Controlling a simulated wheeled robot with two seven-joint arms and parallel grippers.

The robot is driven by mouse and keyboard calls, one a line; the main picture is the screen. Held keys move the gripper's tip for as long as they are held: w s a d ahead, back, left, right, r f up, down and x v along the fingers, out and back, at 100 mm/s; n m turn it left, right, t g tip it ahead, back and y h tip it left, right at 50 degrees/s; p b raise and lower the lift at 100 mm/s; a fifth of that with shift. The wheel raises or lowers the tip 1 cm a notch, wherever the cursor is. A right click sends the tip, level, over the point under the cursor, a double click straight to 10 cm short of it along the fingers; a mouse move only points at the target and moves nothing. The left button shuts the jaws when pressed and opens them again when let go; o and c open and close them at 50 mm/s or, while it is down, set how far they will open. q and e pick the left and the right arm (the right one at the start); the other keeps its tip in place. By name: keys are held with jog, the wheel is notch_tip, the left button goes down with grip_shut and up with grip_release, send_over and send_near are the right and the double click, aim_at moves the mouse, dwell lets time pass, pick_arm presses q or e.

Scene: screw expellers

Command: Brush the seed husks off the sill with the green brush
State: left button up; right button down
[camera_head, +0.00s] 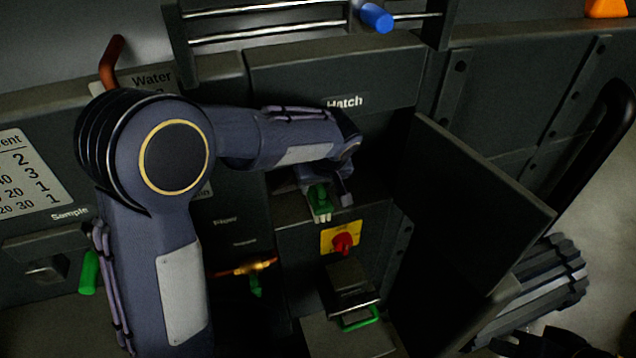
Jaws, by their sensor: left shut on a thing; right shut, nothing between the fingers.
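My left arm reaches across to the opening under the "Hatch" label. Its gripper (322,187) is shut on the green brush (320,201), whose pale bristles point down at the sill (358,212). The brush is at the sill's left part; whether the bristles touch it I cannot tell. Seed husks cannot be made out in the dim light. The hatch door (470,210) stands open to the right of the opening. Dark parts at the bottom right edge look like my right gripper (550,344), shut, partly cut off and away from the sill.
A red knob on a yellow plate (341,240) sits below the sill. Lower down is a box with a green handle (360,318). A glowing fitting with a green lever (256,284) is at the left. A rail with a blue piece (377,18) runs above.

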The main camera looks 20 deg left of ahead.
pick_arm(q)
jog(key=shift+f, duration=0.35)
